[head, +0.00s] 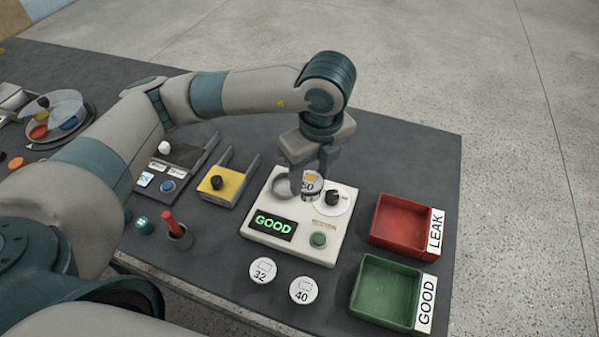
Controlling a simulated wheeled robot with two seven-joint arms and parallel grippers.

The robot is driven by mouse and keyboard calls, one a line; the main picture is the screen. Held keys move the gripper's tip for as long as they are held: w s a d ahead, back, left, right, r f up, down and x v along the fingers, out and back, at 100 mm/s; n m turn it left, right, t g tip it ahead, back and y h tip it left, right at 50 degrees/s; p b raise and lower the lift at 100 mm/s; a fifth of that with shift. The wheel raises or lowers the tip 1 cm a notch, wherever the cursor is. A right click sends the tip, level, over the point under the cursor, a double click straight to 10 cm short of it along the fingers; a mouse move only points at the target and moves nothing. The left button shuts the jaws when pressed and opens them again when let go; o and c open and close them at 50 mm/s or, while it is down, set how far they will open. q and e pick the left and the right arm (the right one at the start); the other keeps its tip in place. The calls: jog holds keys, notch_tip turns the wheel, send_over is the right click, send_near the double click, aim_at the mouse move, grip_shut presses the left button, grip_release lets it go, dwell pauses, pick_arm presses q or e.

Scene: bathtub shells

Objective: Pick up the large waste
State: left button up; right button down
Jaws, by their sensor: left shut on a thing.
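My left gripper (307,186) reaches down over the white test box (290,248) and is shut on a small round piece marked 50 (312,184). The fingers partly hide this piece, and I cannot tell whether it is touching the box. The box has a lit green GOOD display (272,224), a green button (318,240) and a black knob (333,198). Two white discs, marked 32 (263,270) and 40 (303,290), lie on the table in front of the box. My right gripper is not in view.
A red LEAK tray (376,238) and a green GOOD tray (358,290) stand at the right, both looking empty. A yellow fixture (232,188) and a red-handled tool in a cup (172,224) stand left of the box. A dish with coloured pieces (82,105) is at far left.

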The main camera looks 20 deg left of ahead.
pick_arm(q)
jog(key=shift+s+d+r, duration=0.3)
jog(key=shift+s+d, duration=0.05)
jog(key=shift+d, duration=0.05)
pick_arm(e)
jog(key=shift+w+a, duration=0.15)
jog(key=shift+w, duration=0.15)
pick_arm(q)
jog(key=shift+d, duration=0.1)
